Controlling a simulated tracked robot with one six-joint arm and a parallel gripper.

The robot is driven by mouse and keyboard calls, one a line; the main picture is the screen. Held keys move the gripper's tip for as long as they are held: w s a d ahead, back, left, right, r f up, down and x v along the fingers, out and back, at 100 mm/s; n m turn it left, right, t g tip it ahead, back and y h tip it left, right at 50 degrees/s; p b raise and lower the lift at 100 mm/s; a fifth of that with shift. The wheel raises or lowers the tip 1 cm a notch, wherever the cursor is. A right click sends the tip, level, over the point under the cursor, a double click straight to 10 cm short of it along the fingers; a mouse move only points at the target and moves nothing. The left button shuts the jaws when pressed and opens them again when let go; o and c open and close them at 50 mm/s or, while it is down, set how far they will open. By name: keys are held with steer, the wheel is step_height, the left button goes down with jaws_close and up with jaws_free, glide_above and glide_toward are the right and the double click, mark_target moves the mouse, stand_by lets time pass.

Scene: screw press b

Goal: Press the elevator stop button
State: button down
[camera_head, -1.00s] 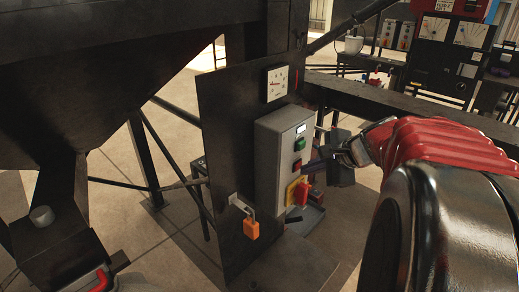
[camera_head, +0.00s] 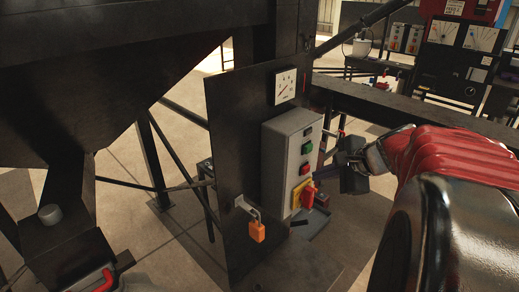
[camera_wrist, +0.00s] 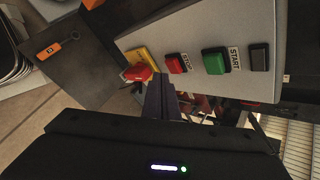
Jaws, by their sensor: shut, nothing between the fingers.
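A grey control box (camera_head: 285,160) on a dark panel carries a green START button (camera_head: 306,147) and, below it, the red STOP button (camera_head: 305,168). In the wrist view the STOP button (camera_wrist: 176,64) sits between the green button (camera_wrist: 214,62) and a red rotary switch (camera_wrist: 138,72) on a yellow plate. My gripper (camera_wrist: 162,98) is shut and empty, its fingertips just off the box face near the STOP button. In the head view it is to the right of the box, apart from it.
A dark beam (camera_head: 375,105) runs behind my arm. A dark hopper (camera_head: 130,70) fills the left.

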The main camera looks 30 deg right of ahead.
steer(key=shift+s+d, duration=0.1)
steer(key=shift+s, duration=0.05)
steer(key=shift+s+d, duration=0.25)
steer(key=shift+s, duration=0.5)
steer(key=shift+s+d, duration=0.25)
steer(key=shift+s, duration=0.5)
steer(key=shift+s+d, duration=0.25)
steer(key=shift+s, duration=0.5)
steer(key=s+a+f+n+g, duration=0.1)
steer(key=s+a+n, duration=0.3)
steer(key=a+n, duration=0.7)
steer(key=s+a+f+n+g+h, duration=0.1)
steer(key=s+a+n, duration=0.3)
steer(key=a+n, duration=0.7)
steer(key=shift+a+g, duration=0.7)
steer(key=shift+a, duration=2.05)
steer(key=shift+a, duration=0.2)
